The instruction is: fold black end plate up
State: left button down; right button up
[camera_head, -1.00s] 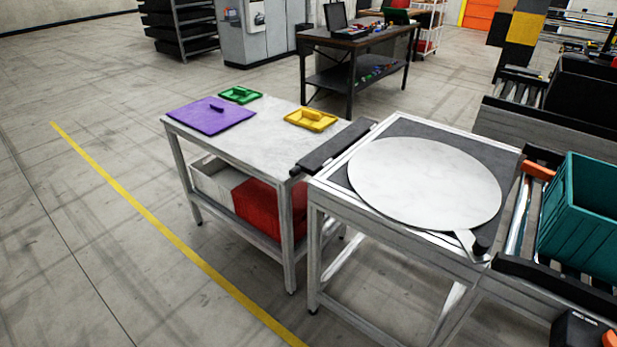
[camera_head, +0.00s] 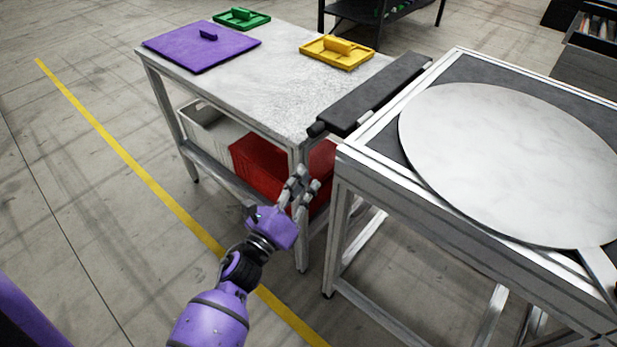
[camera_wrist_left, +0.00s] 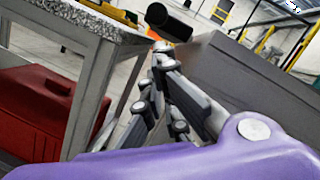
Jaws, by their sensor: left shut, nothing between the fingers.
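The black end plate (camera_head: 375,92) is a long dark flap along the left edge of the turntable stand (camera_head: 344,160). It lies folded down, about level, over the gap beside the grey-topped table. A dark round end shows at its near corner, and in the left wrist view the dark cylindrical end (camera_wrist_left: 168,22) is just beyond the fingers. My left gripper (camera_head: 300,183) is shut and empty, below and in front of the plate's near end, apart from it in the head view. It also shows in the left wrist view (camera_wrist_left: 160,50). My right gripper is not in view.
The grey-topped table (camera_head: 270,90) holds a purple panel (camera_head: 203,46), a green tray (camera_head: 241,18) and a yellow tray (camera_head: 337,52). A red bin (camera_head: 262,163) sits on its lower shelf. A large white disc (camera_head: 515,160) covers the stand. Open floor lies to the left.

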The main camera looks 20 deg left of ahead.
pick_arm(q)
jog(key=p+x, duration=0.1)
jog(key=x, duration=0.7)
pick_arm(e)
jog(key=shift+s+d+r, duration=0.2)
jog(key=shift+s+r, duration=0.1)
pick_arm(q)
jog(key=shift+w+r, duration=0.1)
jog(key=shift+w, duration=0.05)
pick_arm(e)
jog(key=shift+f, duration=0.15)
pick_arm(q)
jog(key=shift+a+m+b, duration=0.1)
jog(key=shift+m+b, duration=0.3)
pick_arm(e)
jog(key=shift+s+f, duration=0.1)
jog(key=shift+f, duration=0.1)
pick_arm(q)
jog(key=shift+w+r, duration=0.1)
jog(key=shift+a+r+m+b, duration=0.1)
jog(key=shift+m+b, duration=0.2)
jog(key=shift+m, duration=0.1)
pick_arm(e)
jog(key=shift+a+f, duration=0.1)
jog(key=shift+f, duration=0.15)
